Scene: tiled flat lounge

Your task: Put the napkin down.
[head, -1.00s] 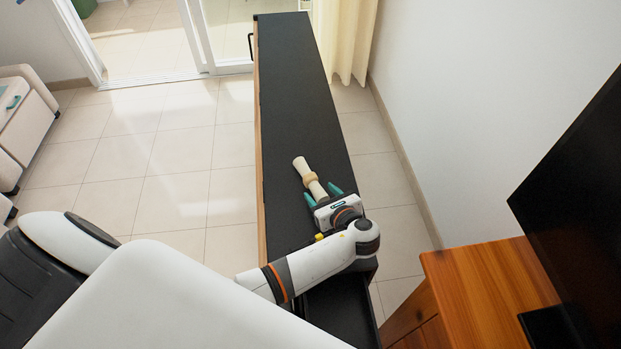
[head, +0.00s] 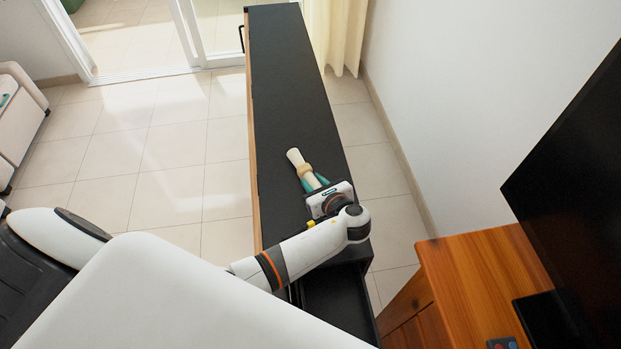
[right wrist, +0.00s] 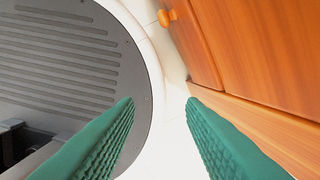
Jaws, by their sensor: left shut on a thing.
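The napkin (head: 295,158) is a cream roll with a tan ring (head: 304,171) around its middle, over the black top of the long cabinet (head: 290,85) in the head view. My left gripper (head: 315,181) is shut on the napkin at its near end, just below the ring. The fingers hide part of that end. I cannot tell whether the napkin touches the cabinet top or is slightly above it. In the right wrist view, my right gripper (right wrist: 160,103) is open, its green fingers wide apart with nothing between them.
The far part of the black top is clear. A wooden cabinet (head: 475,285) with a dark screen (head: 575,185) stands at the right. A cream curtain (head: 335,35) hangs at the far end. Tiled floor (head: 165,160) lies open at the left.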

